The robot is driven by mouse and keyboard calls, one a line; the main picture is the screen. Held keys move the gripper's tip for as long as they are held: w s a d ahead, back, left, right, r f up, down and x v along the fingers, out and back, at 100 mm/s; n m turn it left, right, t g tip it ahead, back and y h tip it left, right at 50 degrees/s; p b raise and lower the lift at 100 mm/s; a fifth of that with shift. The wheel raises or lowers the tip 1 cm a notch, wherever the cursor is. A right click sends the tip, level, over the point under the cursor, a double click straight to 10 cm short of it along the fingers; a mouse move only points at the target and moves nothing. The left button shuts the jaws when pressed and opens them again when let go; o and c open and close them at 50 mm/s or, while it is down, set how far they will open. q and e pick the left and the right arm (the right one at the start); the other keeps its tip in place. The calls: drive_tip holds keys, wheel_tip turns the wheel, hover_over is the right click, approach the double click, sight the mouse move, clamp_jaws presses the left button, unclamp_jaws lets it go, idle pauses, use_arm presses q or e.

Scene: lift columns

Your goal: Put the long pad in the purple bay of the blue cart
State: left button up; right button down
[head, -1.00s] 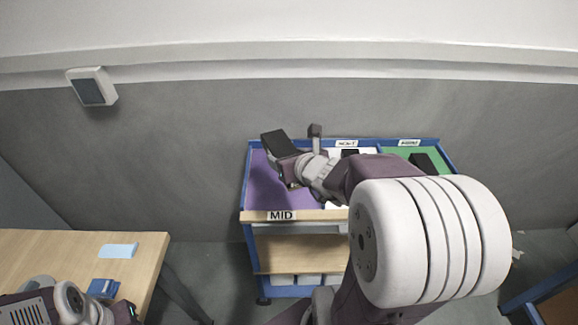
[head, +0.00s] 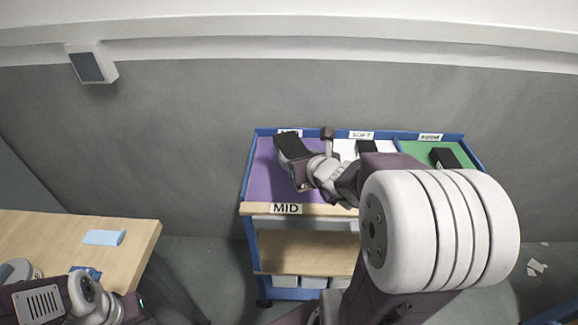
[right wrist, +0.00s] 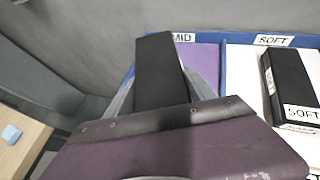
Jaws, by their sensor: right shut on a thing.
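The blue cart (head: 249,180) stands against the grey wall, with purple, white and green bays in its top. My right gripper (head: 298,164) is over the purple bay (head: 268,180), shut on the long black pad (head: 290,146). In the right wrist view the pad (right wrist: 158,70) sticks out beyond the gripper (right wrist: 163,95), in front of the purple floor (right wrist: 203,68). The bay's back label is partly hidden by the pad in the head view. I cannot tell whether the pad touches the bay floor. My left gripper (head: 135,306) is at the bottom left, its jaws unclear.
A black block labelled SOFT (right wrist: 288,85) lies in the white bay, and another black block (head: 446,158) lies in the green bay. A wooden table (head: 45,228) at the left holds a light blue block (head: 104,237). Grey bins (head: 314,282) sit on the cart's bottom shelf.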

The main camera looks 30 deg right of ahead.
sight(296, 154)
drive_tip(key=p+x, duration=0.1)
drive_tip(key=x, duration=0.1)
drive_tip(key=p+x, duration=0.1)
drive_tip(key=p, duration=0.1)
drive_tip(key=shift+w+d, duration=0.4)
drive_tip(key=x, duration=0.6)
drive_tip(key=d+f+x, duration=0.1)
drive_tip(key=x, duration=0.2)
drive_tip(key=shift+s+d, duration=0.15)
drive_tip(key=shift+s, duration=0.05)
wheel_tip(296, 154, down, 4)
drive_tip(key=shift+s+r, duration=0.1)
drive_tip(key=shift+b, duration=0.35)
drive_tip(key=shift+c, duration=1.6)
unclamp_jaws()
drive_tip(key=shift+f, duration=0.2)
